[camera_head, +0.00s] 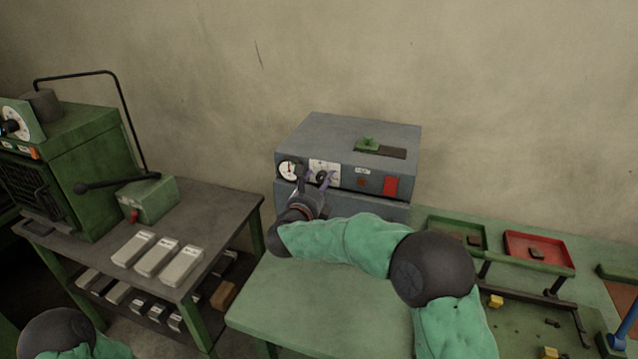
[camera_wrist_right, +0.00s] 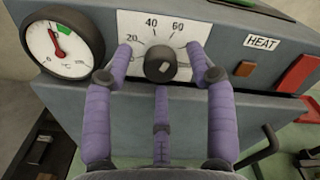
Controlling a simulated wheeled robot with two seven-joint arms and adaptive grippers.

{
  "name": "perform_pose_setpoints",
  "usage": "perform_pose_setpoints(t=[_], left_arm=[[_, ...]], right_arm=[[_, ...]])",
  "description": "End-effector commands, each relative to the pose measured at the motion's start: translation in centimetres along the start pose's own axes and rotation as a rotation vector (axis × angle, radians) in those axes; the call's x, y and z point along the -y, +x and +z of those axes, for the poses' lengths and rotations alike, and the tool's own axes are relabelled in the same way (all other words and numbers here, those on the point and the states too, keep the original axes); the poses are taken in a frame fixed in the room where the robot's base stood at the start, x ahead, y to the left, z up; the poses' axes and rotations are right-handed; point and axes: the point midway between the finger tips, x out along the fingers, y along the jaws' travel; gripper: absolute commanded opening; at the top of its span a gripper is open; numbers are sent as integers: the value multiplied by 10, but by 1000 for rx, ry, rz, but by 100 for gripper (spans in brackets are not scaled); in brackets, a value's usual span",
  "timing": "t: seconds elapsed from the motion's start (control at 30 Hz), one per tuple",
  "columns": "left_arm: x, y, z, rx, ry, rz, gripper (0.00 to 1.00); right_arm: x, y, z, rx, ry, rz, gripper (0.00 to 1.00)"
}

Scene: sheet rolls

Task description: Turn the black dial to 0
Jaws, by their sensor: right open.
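The black dial (camera_wrist_right: 160,64) sits on a white scale plate on the front of a grey box; 20, 40 and 60 are readable, and the 0 mark is not. In the head view the dial (camera_head: 322,177) is partly hidden by my right gripper (camera_head: 316,182). In the right wrist view my right gripper (camera_wrist_right: 162,70) is open, its purple fingers on both sides of the dial and a third below it. I cannot tell whether any finger touches the dial. The dial's pointer direction is unclear. A dark round shape and green sleeve at the lower left are my left arm; its gripper is out of view.
The grey box (camera_head: 350,135) has a round gauge (camera_wrist_right: 62,42) with a red needle, a HEAT label and a red switch (camera_head: 391,186). A green and a red tray (camera_head: 562,262) lie to the right. Metal bars (camera_head: 158,257) rest on the left cart.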

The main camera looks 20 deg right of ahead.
Motion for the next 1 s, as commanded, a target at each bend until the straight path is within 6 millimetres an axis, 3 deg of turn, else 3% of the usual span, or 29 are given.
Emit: perform_pose_setpoints(t=[0.1, 0.3, 0.67, 1.0], left_arm=[[0, 0, 0, 0, 0, 0, 40], [0, 0, 0, 0, 0, 0, 40], [0, -2, 0, 0, 0, 0, 40], [-4, -10, 0, 0, 0, 0, 40]], right_arm=[[0, 0, 0, 0, 0, 0, 54], [0, 0, 0, 0, 0, 0, 0], [0, 0, 0, 0, -35, 0, 0], [1, 0, 1, -1, -252, -1, 0]])
